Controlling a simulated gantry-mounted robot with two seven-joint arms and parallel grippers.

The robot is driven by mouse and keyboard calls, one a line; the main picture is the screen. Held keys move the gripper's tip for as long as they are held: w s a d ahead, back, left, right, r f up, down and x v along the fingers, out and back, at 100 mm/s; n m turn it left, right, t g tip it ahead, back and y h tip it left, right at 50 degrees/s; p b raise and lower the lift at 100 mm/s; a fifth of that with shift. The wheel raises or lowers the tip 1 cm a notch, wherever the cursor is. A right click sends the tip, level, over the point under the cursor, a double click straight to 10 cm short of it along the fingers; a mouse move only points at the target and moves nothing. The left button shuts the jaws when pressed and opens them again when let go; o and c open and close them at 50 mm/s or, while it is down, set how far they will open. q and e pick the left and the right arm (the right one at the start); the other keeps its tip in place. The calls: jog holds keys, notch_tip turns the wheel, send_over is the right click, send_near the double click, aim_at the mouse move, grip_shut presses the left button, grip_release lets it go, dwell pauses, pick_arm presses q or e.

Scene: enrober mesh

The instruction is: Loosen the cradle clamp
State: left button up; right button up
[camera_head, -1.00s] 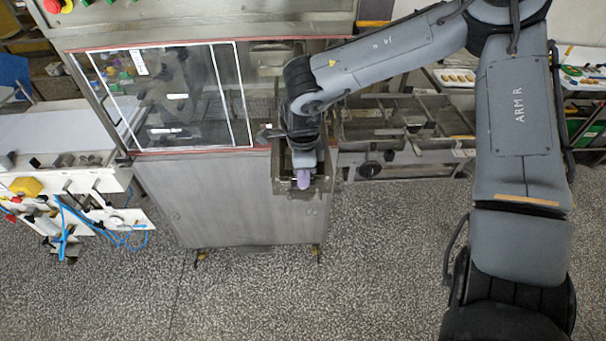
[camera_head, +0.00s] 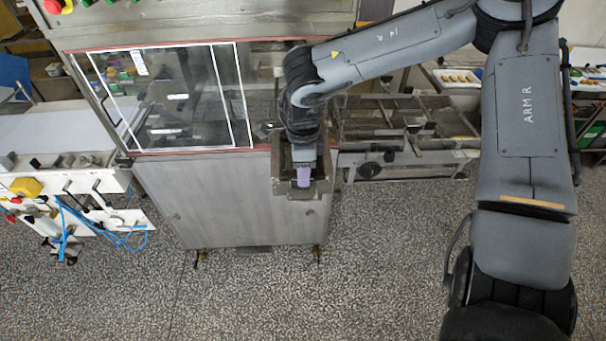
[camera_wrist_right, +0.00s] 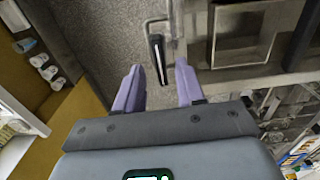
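A black lever handle (camera_wrist_right: 157,60) on a bent metal rod shows in the right wrist view; it looks like the clamp's lever. My right gripper (camera_wrist_right: 158,80) is open, with its two purple fingers apart. The handle appears in the gap between the fingertips, its near end close to them; I see no contact. In the head view my right gripper (camera_head: 304,174) points down over a small open metal box (camera_head: 318,190) on the front right of the steel machine. My wrist hides the handle there. My left gripper is not in view.
The steel machine cabinet (camera_head: 230,205) has a glass front (camera_head: 190,95) to the left of my wrist. A mesh conveyor frame (camera_head: 400,125) lies to the right. A white bench with blue hoses (camera_head: 105,235) stands at left. The speckled floor in front is clear.

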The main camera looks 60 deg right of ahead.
notch_tip(320, 180, up, 9)
dwell(0.4)
jog(key=shift+f, duration=0.15)
